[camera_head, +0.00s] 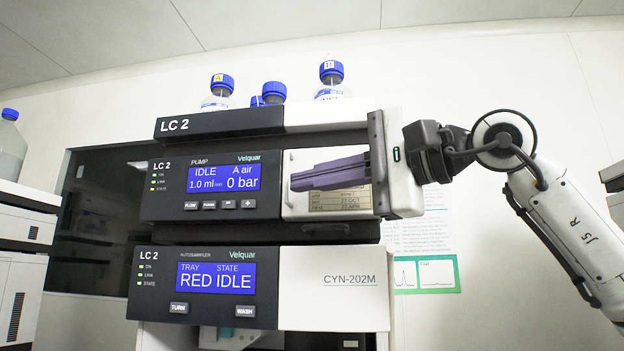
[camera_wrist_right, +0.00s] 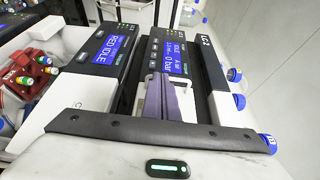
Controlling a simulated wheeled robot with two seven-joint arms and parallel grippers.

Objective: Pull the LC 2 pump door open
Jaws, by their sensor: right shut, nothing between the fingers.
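The LC 2 pump (camera_head: 200,190) is the upper instrument of the stack, with a blue display reading IDLE and 0 bar. Its pale door (camera_head: 304,160) is the panel right of the display, carrying a printed label (camera_head: 340,202). The door looks flush with the front, but my gripper covers its middle and right part, so I cannot tell if it is ajar. My right gripper (camera_head: 297,181) is shut and empty, its purple-grey fingers lying across the door and pointing left. Contact is unclear. The fingers also show in the right wrist view (camera_wrist_right: 160,85). My left gripper is out of view.
The autosampler (camera_head: 333,288) sits right below the pump. Above it is the top tray (camera_head: 215,122) with several blue-capped bottles (camera_head: 331,80). Other white equipment (camera_head: 22,235) stands at the left. A rack with coloured caps (camera_wrist_right: 32,72) shows in the right wrist view.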

